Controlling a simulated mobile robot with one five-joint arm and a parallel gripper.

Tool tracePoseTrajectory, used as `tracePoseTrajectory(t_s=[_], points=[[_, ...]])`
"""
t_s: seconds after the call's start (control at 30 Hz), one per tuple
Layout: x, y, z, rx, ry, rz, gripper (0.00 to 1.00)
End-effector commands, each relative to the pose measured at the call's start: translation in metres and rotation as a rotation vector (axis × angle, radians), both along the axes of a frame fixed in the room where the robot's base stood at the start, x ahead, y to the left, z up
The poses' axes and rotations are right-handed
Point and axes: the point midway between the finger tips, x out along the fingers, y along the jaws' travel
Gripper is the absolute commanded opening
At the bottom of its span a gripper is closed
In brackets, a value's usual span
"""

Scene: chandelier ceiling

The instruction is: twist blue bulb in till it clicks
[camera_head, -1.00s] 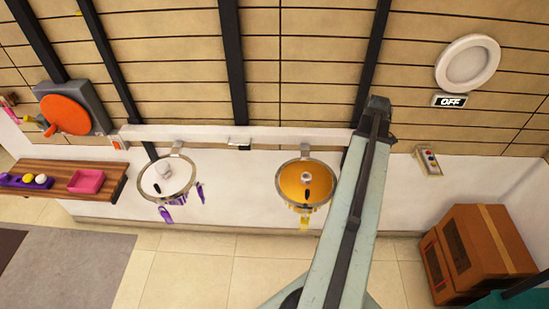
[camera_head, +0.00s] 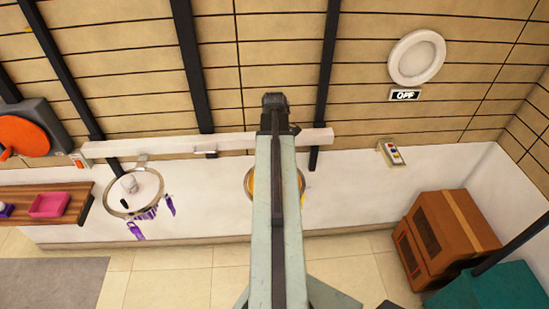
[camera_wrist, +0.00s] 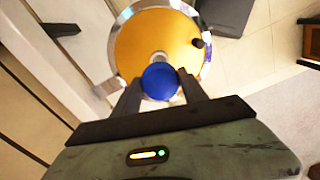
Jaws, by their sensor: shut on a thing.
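In the wrist view, my gripper (camera_wrist: 160,84) is shut on the round blue bulb (camera_wrist: 160,79), one dark finger on each side. Behind the bulb is the orange round fixture (camera_wrist: 140,42) with a metal rim and a small black peg. The bulb overlaps the fixture's lower part in the picture; I cannot tell whether they touch. The bulb hides part of the fixture's centre. In the head view, my arm covers most of the orange fixture (camera_head: 249,183), and the bulb and gripper are not visible there.
A white round fixture (camera_head: 118,190) with purple hanging pieces is at the left. Both fixtures are below a white rail (camera_head: 110,149). A round white lamp (camera_head: 416,57) with an OFF sign (camera_head: 405,95) is at upper right. A brown cabinet (camera_head: 450,235) stands at right.

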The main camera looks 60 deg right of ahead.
Motion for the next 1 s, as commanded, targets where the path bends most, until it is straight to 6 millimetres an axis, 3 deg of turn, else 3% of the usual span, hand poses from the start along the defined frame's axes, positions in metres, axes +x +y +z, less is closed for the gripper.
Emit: tracePoseTrajectory(t_s=[1.0], points=[[-0.002, -0.001, -0.073, 0.0, 0.0, -0.003, 0.1]])
